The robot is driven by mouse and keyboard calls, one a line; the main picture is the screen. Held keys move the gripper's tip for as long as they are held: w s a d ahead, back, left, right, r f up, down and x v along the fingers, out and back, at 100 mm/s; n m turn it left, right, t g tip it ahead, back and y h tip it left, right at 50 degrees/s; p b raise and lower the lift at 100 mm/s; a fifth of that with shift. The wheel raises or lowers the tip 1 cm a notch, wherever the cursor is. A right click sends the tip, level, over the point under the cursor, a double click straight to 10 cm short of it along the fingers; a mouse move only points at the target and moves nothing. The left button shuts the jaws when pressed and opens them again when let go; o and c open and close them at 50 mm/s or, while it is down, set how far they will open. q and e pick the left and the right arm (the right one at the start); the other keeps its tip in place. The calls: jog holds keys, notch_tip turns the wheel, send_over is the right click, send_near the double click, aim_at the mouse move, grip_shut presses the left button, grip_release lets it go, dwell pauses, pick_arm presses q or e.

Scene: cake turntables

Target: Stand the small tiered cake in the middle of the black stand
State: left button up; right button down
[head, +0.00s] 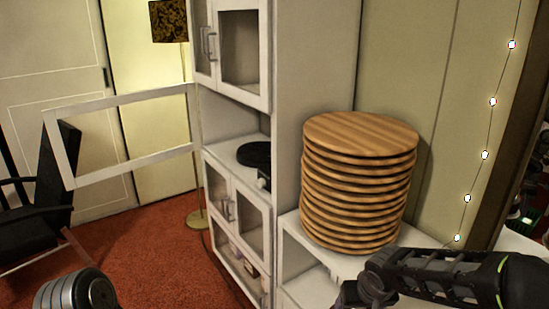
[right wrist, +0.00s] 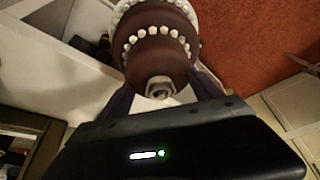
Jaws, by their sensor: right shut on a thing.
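The black stand (head: 254,155) is a round, dark turntable on the middle shelf of the white cabinet, left of centre in the head view. Its top looks empty. The small tiered cake (right wrist: 155,50) is brown with rings of white beads and a pale top piece, and shows in the right wrist view. My right gripper (right wrist: 162,88) is shut on the cake, one dark finger on each side near its narrow upper tier. My left gripper is out of view.
A tall stack of round wooden boards (head: 360,180) stands on a low white unit (head: 300,262), between my right arm and the stand. An open framed cabinet door (head: 125,98) juts out left. A dark chair (head: 50,190) is farther left. Red floor (head: 150,255) lies open before the cabinet.

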notch_tip(320, 180, down, 4)
jog(key=b, duration=0.3)
jog(key=shift+w+f, duration=0.1)
jog(key=shift+f, duration=0.1)
jog(key=shift+r, duration=0.1)
dwell(2.6)
